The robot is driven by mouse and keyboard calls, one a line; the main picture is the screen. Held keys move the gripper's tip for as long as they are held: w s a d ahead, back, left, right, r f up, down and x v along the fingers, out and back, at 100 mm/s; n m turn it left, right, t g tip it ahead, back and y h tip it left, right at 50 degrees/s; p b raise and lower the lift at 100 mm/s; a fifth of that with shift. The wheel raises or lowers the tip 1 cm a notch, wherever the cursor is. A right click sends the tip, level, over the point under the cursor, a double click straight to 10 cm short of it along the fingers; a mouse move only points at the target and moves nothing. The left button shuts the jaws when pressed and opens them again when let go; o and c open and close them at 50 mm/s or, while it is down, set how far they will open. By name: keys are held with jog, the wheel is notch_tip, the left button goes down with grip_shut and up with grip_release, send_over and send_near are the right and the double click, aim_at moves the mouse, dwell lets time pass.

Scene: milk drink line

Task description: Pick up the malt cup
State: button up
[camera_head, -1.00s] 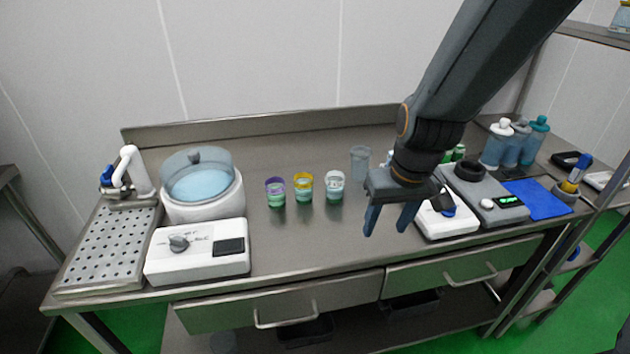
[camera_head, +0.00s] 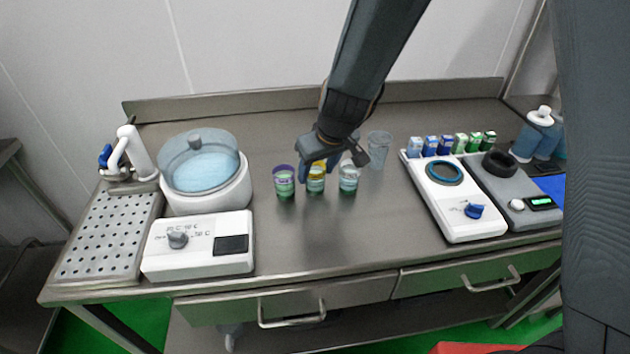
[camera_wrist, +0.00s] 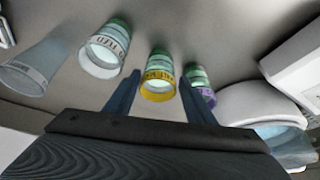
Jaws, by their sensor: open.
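Three small cups with green bases stand in a row on the steel counter: a purple-banded cup (camera_head: 284,184), a yellow-banded cup (camera_head: 316,184) and a white-banded cup (camera_head: 348,180). I cannot read their labels well enough to tell which is the malt cup. My gripper (camera_head: 319,166) is open above the row, over the yellow-banded cup. In the wrist view, the yellow-banded cup (camera_wrist: 158,88) shows between my open fingers, the white-banded cup (camera_wrist: 105,52) is to the left, and the purple-banded cup (camera_wrist: 203,94) is partly hidden behind the right finger. I cannot tell if the fingers touch any cup.
A clear empty cup (camera_head: 378,150) stands right of the row. A white lidded vat (camera_head: 206,193) and a control box (camera_head: 199,246) are at left. A white scale-like device (camera_head: 455,205) and several small cartons (camera_head: 446,145) are at right. The counter in front is clear.

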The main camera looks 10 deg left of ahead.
jog(key=b+x, duration=0.1)
jog(key=x, duration=0.3)
jog(key=shift+d, duration=0.15)
jog(key=shift+r, duration=0.1)
jog(key=c, duration=1)
jog(key=shift+o, duration=0.2)
